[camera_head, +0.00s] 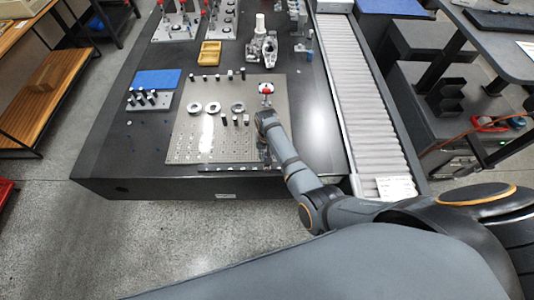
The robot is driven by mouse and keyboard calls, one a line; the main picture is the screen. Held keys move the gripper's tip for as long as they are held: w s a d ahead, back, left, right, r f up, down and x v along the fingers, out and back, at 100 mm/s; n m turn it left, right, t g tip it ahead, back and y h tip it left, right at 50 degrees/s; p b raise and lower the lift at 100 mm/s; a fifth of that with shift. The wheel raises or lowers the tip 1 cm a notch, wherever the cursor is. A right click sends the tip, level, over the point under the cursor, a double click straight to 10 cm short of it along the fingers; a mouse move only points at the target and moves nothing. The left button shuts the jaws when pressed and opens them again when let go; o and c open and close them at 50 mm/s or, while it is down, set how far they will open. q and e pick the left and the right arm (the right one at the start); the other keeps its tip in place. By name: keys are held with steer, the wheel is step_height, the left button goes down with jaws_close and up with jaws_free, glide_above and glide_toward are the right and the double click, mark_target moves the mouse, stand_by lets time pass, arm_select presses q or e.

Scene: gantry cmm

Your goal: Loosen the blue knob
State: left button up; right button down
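My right arm comes in from the right, and its wrist is over the right edge of the perforated light-grey plate (195,150) on the dark table. My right gripper (266,158) seems to be the small dark shape beside the forearm, low over the plate's front right part. Its fingers are too small and too hidden by the arm to tell open from shut. I cannot make out a blue knob for certain; it may be hidden or too small. A small red-topped fixture (267,91) stands at the plate's back right. My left gripper is not in view.
Pale rings (212,108) and small dark cylinders stand on the plate. A blue pad (157,79) and a yellow tray (209,53) lie farther back. Metal castings (262,47) stand behind the plate. A roller conveyor (360,95) runs along the table's right side.

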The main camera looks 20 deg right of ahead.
steer(key=n+p, duration=0.2)
steer(key=n, duration=0.1)
steer(key=shift+r+n, duration=0.15)
steer(key=shift+n, duration=0.15)
steer(key=n+p, duration=0.2)
steer(key=n, duration=0.2)
steer(key=shift+n, duration=0.4)
steer(key=shift+f, duration=0.2)
steer(key=c, duration=1.1)
jaws_free()
step_height(320, 180, up, 12)
